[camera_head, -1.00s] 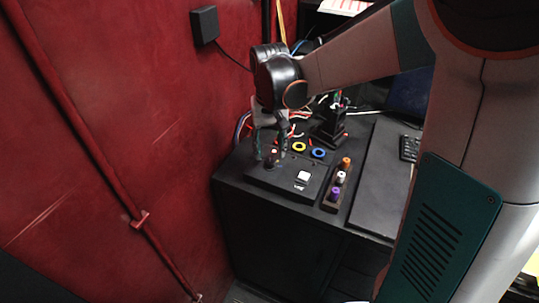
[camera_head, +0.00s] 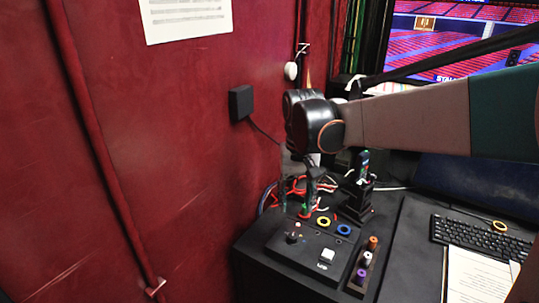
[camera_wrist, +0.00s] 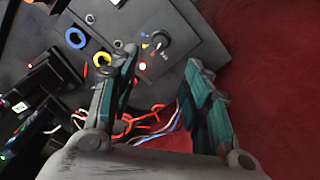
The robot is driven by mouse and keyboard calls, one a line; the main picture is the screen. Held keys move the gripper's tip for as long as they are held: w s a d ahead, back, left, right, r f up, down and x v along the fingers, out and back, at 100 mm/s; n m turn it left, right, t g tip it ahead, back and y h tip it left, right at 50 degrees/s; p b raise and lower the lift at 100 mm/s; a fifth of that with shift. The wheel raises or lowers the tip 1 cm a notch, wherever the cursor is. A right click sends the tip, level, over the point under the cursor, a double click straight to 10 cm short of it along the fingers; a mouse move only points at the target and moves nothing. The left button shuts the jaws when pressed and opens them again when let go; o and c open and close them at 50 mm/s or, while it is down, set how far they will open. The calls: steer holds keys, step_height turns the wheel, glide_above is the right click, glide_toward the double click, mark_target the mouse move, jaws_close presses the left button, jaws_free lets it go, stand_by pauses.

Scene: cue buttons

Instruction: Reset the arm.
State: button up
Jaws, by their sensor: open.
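My gripper (camera_head: 300,202) is in the head view, pointing down above the back of the black cabinet top, behind the button panel. In the wrist view my gripper (camera_wrist: 163,68) shows two separated fingers with nothing between them. The black button panel (camera_head: 288,248) carries a knob with a red part (camera_head: 294,234) and a white square button (camera_head: 327,256). The knob also shows in the wrist view (camera_wrist: 158,40), beyond the fingertips and apart from them.
A rack (camera_head: 360,276) holds orange, white and purple pieces. Tangled cables (camera_head: 325,186) and a black stand (camera_head: 357,200) are close to my gripper. A red wall (camera_head: 190,160) rises at left.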

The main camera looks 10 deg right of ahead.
steer(key=s+n+t, duration=0.2)
steer(key=s+t, duration=0.5)
steer(key=s, duration=1)
steer(key=shift+s, duration=0.2)
